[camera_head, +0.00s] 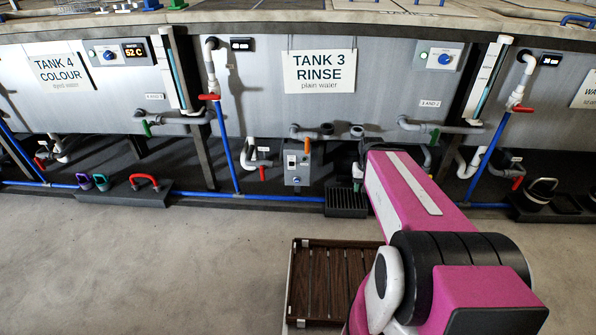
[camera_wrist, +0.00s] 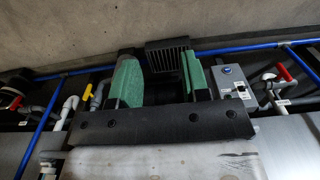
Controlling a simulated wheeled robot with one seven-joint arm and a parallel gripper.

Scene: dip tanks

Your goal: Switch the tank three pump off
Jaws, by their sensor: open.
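The grey pump box (camera_head: 297,172) hangs below the tank three sign (camera_head: 319,72) in the head view. It has a small switch plate on its front, a round blue spot near the bottom and an orange part at its top right. It also shows in the wrist view (camera_wrist: 229,78), right of my gripper. The switch's position is too small to tell. My gripper (camera_wrist: 158,76) is open, with two green-padded fingers apart and nothing visible between them. It is clear of the box, beside it. In the head view my pink arm hides most of the gripper.
A black grate (camera_head: 346,203) sits on the floor right of the box. Blue pipe (camera_head: 238,165) and red-handled valves (camera_head: 209,97) flank it. A slatted wooden tray (camera_head: 330,280) lies in front, beside my arm. The concrete floor at left is clear.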

